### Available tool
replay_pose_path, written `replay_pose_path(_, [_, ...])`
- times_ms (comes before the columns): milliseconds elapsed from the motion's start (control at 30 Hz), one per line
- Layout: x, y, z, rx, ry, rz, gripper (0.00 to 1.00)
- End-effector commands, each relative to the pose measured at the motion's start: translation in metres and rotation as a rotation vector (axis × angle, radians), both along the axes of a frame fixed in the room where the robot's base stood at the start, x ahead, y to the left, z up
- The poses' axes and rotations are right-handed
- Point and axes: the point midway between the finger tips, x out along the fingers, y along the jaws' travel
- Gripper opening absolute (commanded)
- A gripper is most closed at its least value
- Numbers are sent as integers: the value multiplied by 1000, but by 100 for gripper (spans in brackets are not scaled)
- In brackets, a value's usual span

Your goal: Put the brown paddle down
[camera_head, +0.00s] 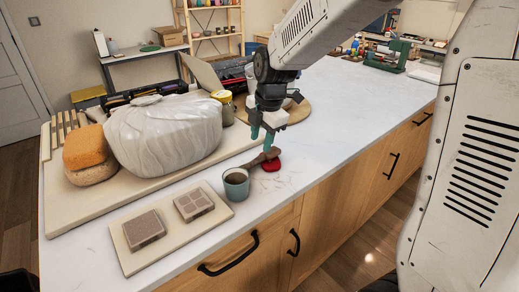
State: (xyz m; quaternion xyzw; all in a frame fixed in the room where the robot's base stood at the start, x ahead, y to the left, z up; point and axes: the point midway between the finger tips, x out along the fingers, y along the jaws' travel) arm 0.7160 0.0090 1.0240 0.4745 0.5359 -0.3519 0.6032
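The brown paddle (259,160) lies low at the counter's front part, behind the grey-green cup, its right end beside a red round thing (271,165). My gripper (262,143) points down just above the paddle, with two teal fingers. The fingers show apart, with no clear object between them. The nearer fingertip is at the paddle's upper edge; I cannot tell if it touches. The paddle looks to rest on the white counter (330,110), though its underside is hidden.
The cup (236,184) with dark contents stands close in front of the paddle. A beige board (128,254) with two textured tiles lies front left. A big wrapped clay lump (165,135) and an orange sponge (86,147) sit on a board at left.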

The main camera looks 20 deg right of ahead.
Motion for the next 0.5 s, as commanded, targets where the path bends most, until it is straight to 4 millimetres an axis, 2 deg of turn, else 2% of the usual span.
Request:
replay_pose_path(33, [-1, -1, 13, 1, -5, 0, 40])
replay_pose_path(200, [-7, -4, 44, -1, -4, 1, 40])
replay_pose_path(333, [-10, -5, 58, 0, -2, 1, 40])
replay_pose_path(500, [-12, -6, 65, -1, 0, 0, 40])
